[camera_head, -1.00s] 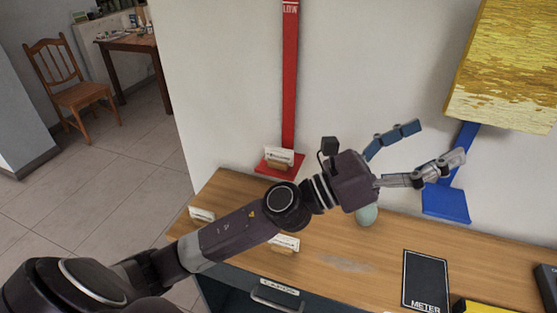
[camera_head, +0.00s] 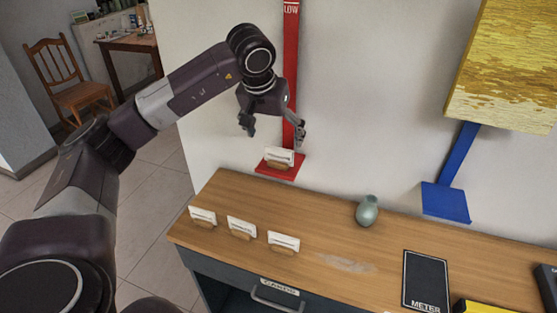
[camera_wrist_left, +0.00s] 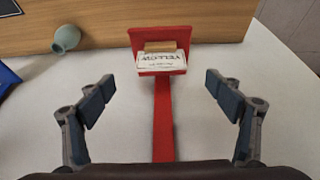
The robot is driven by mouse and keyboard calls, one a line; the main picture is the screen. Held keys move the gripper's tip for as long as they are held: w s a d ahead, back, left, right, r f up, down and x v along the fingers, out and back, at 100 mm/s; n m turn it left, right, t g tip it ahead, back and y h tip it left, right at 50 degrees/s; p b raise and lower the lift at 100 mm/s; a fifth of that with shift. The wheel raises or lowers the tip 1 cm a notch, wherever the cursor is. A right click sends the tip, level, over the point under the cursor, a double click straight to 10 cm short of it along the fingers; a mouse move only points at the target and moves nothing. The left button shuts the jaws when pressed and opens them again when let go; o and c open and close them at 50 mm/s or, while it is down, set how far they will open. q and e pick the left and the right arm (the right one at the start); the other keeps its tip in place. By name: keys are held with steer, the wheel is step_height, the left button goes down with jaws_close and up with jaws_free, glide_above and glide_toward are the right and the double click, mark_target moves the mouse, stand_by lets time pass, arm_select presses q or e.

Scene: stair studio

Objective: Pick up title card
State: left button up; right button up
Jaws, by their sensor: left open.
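A white title card (camera_head: 279,155) in a small wooden holder stands on the red ledge at the foot of the red strip. It also shows in the left wrist view (camera_wrist_left: 160,60), centred, its print upside down. Three more white cards in wooden holders stand on the desk: a left one (camera_head: 203,215), a middle one (camera_head: 242,227) and a right one (camera_head: 284,241). My left gripper (camera_head: 274,132) is open and empty, pointing down just above the card on the red ledge. In the left wrist view its fingers (camera_wrist_left: 160,85) are spread to either side of that card, apart from it.
The red strip (camera_head: 290,70) runs up the wall behind my left gripper. A green vase (camera_head: 367,211) stands on the wooden desk (camera_head: 330,225). A blue stand (camera_head: 445,202) and a yellow textured panel (camera_head: 510,70) are at right. A black METER board (camera_head: 426,280) lies at the front right.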

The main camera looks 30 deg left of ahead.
mark_target(278, 148)
arm_select(q)
steer(key=p+x, duration=0.2)
steer(key=x, duration=0.5)
steer(key=shift+a, duration=0.1)
steer(key=shift+w+f, duration=0.15)
steer(key=shift+f, duration=0.15)
steer(key=shift+c, duration=0.4)
steer(key=c, duration=1)
steer(key=shift+r, duration=0.1)
step_height(278, 148, up, 20)
steer(key=b, duration=0.1)
steer(key=shift+b, duration=0.4)
